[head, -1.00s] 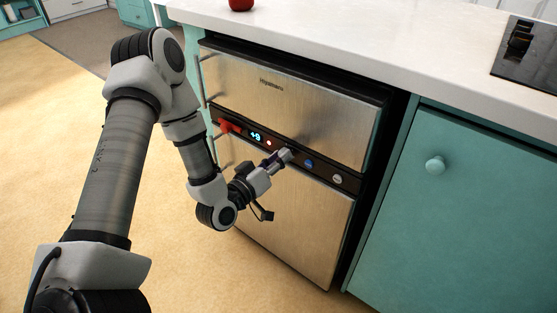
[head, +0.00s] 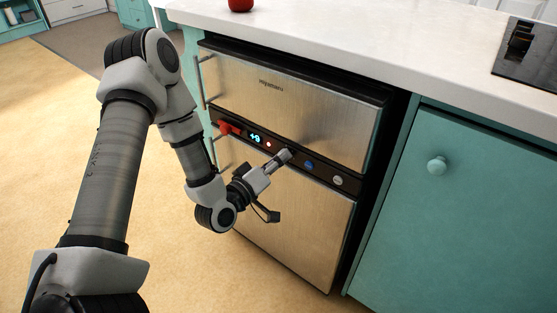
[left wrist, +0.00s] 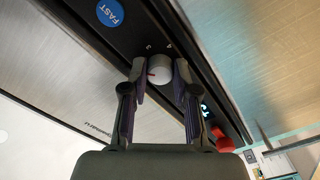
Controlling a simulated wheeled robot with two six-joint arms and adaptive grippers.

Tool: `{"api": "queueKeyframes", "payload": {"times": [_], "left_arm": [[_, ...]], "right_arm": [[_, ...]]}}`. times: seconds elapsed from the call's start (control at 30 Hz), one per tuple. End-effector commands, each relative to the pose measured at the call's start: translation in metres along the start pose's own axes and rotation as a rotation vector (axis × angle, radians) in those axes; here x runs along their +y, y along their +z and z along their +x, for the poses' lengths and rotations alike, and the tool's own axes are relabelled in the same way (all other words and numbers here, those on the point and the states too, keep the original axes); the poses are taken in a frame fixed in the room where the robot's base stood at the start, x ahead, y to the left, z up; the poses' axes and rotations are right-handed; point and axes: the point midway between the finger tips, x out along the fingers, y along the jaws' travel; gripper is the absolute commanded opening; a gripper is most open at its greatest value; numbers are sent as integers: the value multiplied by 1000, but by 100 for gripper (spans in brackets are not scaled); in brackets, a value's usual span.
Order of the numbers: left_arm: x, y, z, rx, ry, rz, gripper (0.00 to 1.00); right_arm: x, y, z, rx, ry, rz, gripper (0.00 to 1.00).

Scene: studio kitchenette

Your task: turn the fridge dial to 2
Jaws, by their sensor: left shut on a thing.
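The fridge (head: 290,210) has a steel front with a black control strip across it. A few small white numerals stand on the strip beside the dial, too small to read surely. In the head view my left gripper (head: 279,159) is at the strip and its fingers mostly hide the dial. My right gripper is not in view.
A lit display (head: 255,138) and a red piece (head: 229,128) are on the strip left of my gripper. A blue button (head: 309,164) and a grey one (head: 337,181) are to the right. The white counter (head: 330,45) overhangs above; floor is clear at left.

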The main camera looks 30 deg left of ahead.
Motion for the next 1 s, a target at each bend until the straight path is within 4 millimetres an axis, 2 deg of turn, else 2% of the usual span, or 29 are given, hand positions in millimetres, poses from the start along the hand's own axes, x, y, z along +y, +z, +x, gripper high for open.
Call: {"api": "queueKeyframes", "payload": {"times": [0.03,0.1,0.47,0.8,1.0], "left_arm": [[0,0,0,0,0,0,32],[0,0,0,0,0,1,54],[-1,0,-5,-1,-1,-2,54],[-2,0,-65,1,-4,-5,54],[-1,0,-75,0,0,1,54]], "right_arm": [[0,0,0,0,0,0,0],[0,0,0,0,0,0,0],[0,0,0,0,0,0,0],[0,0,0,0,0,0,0],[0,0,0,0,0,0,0]]}}
